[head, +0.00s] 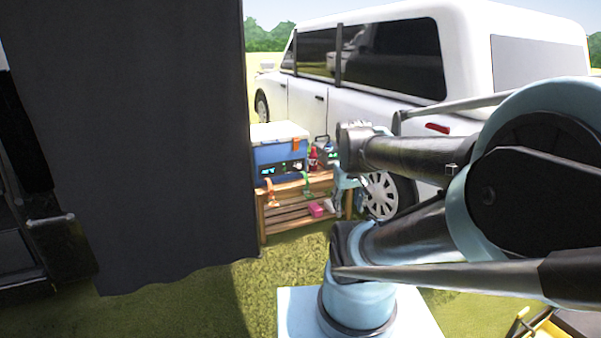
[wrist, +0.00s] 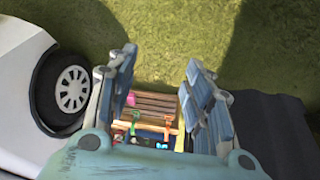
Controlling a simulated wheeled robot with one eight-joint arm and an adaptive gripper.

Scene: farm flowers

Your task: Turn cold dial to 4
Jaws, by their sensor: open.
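A blue-and-white cooler box (head: 280,152) sits on a wooden slatted bench (head: 290,222) beside a white vehicle. Small lit cyan marks show on the box's blue front. No cold dial or number is clear enough to make out. In the wrist view the bench (wrist: 158,103) shows between my fingers, with a small lit cyan readout (wrist: 162,146) below it. My gripper (wrist: 162,62) is open, its two blue fingers wide apart with nothing between them. In the head view it is small and partly hidden by my arm near the bench's right end.
The white vehicle (head: 380,95) stands behind and to the right of the bench. A dark curtain (head: 130,130) hangs at left, close to the bench. A red bottle (head: 313,158) stands beside the cooler box. A pink item (head: 316,210) lies on the lower shelf. Grass (head: 200,300) in front is clear.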

